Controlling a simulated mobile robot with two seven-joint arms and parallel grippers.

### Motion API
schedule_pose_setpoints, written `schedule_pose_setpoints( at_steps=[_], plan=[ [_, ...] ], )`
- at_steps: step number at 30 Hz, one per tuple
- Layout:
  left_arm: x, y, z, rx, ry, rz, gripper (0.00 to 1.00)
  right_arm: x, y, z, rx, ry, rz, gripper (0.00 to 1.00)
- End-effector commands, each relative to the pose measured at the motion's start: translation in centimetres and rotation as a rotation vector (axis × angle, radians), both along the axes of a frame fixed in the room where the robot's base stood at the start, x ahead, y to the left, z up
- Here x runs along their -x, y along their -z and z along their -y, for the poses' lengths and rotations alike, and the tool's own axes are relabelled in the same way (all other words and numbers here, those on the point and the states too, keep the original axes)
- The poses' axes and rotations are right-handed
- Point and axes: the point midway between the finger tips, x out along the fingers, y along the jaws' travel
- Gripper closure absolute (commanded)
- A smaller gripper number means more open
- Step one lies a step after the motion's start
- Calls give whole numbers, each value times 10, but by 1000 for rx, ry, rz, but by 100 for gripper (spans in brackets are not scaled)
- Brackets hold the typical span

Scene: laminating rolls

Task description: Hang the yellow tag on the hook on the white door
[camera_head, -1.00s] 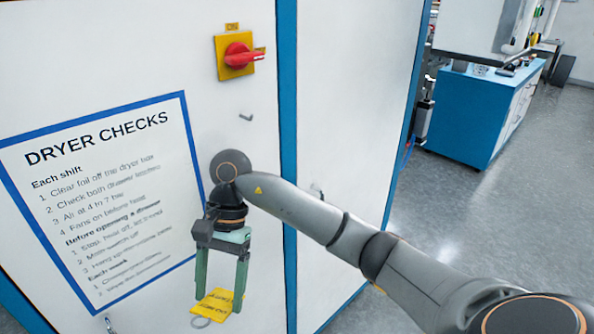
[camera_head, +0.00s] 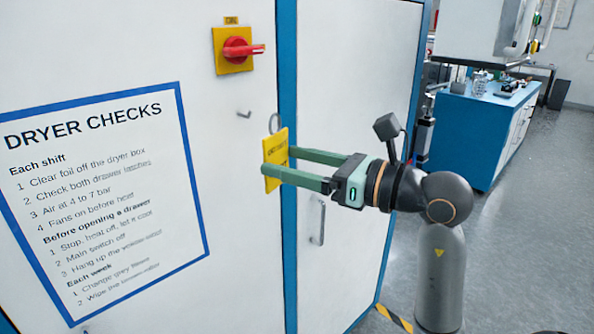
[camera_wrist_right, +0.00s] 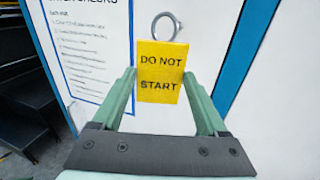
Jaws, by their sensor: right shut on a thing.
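The yellow tag (camera_head: 274,152) is upright between the fingertips of my right gripper (camera_head: 279,163), which is shut on its side edges. The right wrist view shows the tag (camera_wrist_right: 161,73) facing the camera, reading "DO NOT START", with a metal ring (camera_wrist_right: 166,26) at its top. In the head view the ring (camera_head: 275,123) stands above the tag, to the right of and slightly below the small grey hook (camera_head: 244,114). The hook is on the white door (camera_head: 215,110) and apart from the ring. I cannot make out the hook in the right wrist view. My left gripper is not in view.
A red rotary switch on a yellow plate (camera_head: 235,49) sticks out above the hook. A blue-framed checks sheet (camera_head: 100,190) is left of it. A blue post (camera_head: 287,60) borders the door, with another white panel (camera_head: 345,80) and a handle (camera_head: 318,220) to its right.

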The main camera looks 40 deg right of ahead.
Motion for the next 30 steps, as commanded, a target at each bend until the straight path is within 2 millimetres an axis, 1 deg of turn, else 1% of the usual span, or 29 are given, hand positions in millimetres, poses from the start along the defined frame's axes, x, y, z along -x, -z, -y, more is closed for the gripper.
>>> schedule_pose_setpoints(
  at_steps=[3,8,30],
  plan=[
    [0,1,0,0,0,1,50,2,-2,6,-5,16,14,76],
    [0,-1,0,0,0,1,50,-3,-3,6,-7,15,16,76],
    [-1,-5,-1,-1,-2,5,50,-47,2,2,-6,13,14,76]
  ],
)
